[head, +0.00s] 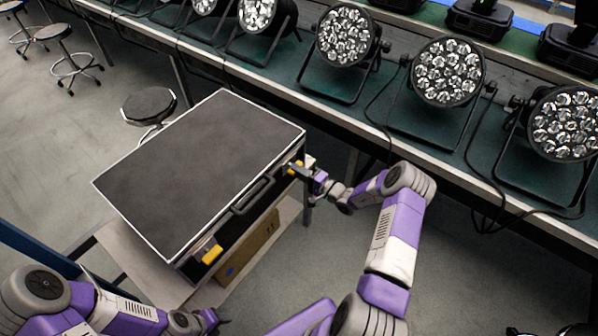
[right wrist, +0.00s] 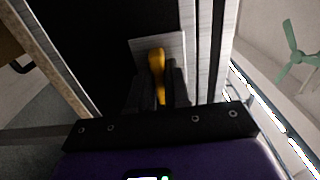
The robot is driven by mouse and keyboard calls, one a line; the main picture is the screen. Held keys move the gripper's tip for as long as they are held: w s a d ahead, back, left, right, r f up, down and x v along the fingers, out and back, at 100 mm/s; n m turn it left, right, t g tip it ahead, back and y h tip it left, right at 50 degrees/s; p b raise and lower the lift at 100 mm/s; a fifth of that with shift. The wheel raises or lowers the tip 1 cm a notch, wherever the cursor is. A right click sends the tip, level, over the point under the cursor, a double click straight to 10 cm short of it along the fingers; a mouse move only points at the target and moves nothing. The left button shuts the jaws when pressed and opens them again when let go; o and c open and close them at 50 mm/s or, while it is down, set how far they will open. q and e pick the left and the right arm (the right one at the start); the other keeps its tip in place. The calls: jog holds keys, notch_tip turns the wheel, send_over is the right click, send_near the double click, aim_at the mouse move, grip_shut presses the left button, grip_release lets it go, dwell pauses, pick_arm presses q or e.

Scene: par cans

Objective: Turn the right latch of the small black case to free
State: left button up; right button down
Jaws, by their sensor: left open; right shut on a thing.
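The small black case (head: 200,165) lies shut on a light stand, with its handle (head: 252,194) on the front side. Its right latch (head: 297,165) has a yellow lever, partly hidden by my right gripper in the head view. My right gripper (head: 306,172) is at that latch. In the right wrist view my right gripper (right wrist: 160,95) has its dark fingers shut around the yellow lever (right wrist: 156,62), in front of a pale latch plate (right wrist: 176,45). The left latch (head: 209,252) is yellow too. My left gripper (head: 220,321) is at the bottom edge, apart from the case, its fingers barely visible.
A long green-topped bench (head: 345,119) with several round par lights (head: 347,36) and cables runs behind the case to the right. A cardboard box (head: 250,250) sits under the case. Stools (head: 148,105) stand behind. Grey floor is free at the right front.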

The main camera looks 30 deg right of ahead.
jog(key=shift+w+a+r, duration=0.1)
jog(key=c, duration=1.1)
grip_release()
jog(key=p+v, duration=0.1)
jog(key=v, duration=0.6)
jog(key=shift+s, duration=0.3)
